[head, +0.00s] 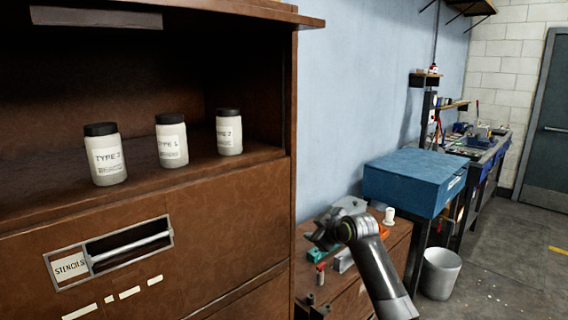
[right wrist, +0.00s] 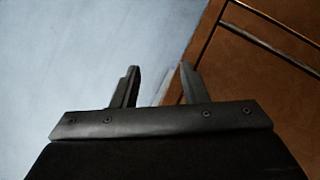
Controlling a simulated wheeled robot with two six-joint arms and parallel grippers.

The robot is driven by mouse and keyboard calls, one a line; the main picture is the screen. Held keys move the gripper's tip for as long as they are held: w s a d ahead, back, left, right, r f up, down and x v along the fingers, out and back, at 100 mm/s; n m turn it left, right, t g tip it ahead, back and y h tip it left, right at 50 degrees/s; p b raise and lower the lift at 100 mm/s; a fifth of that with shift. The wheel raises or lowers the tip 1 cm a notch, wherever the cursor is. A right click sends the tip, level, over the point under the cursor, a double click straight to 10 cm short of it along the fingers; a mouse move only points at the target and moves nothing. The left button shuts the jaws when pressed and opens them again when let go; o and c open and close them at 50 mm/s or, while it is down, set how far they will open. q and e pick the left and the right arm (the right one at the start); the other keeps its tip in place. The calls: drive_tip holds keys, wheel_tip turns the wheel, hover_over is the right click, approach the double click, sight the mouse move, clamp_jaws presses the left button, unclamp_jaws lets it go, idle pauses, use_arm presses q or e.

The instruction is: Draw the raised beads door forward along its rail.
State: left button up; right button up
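The brown cabinet (head: 225,210) fills the left of the head view. Its upper compartment is open, with white black-lidded jars (head: 106,155) labelled TYPE standing on the shelf. A grey strip (head: 95,17) shows at the top of this opening; it may be the front edge or handle of the raised beads door, but the rest is in shadow. My right gripper (head: 322,236) is right of the cabinet, over a low brown chest, touching nothing I can make out. In the right wrist view its two fingers (right wrist: 158,88) stand apart and empty. My left gripper is not in view.
Below the shelf is a closed drawer front with a STENCILS label and recessed bar handle (head: 130,248). The low chest (head: 385,270) holds small items. A blue box (head: 415,180), white bin (head: 440,273) and workbench (head: 480,145) stand further right. The floor at right is clear.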

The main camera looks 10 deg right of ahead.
drive_tip(key=s+a+r+n+t+y, duration=0.1)
drive_tip(key=s+a+r+n, duration=0.1)
drive_tip(key=r, duration=0.8)
drive_tip(key=s+a+r+n+y, duration=0.1)
drive_tip(key=s+a+r+n, duration=0.15)
drive_tip(key=r, duration=0.65)
drive_tip(key=s+a+r+n+t+y, duration=0.1)
drive_tip(key=a+r+n, duration=0.15)
drive_tip(key=r, duration=0.75)
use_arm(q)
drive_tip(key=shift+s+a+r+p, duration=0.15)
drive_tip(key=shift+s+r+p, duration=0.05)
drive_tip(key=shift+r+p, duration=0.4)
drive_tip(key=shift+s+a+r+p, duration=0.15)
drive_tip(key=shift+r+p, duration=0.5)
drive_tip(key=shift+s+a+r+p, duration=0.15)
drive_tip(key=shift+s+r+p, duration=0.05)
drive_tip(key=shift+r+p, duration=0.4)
use_arm(e)
drive_tip(key=n+t+y, duration=0.1)
drive_tip(key=n+y, duration=0.3)
drive_tip(key=n, duration=0.4)
approach(240, 10)
drive_tip(key=shift+x, duration=5.15)
drive_tip(key=shift+w, duration=0.1)
drive_tip(key=shift+c, duration=0.3)
clamp_jaws()
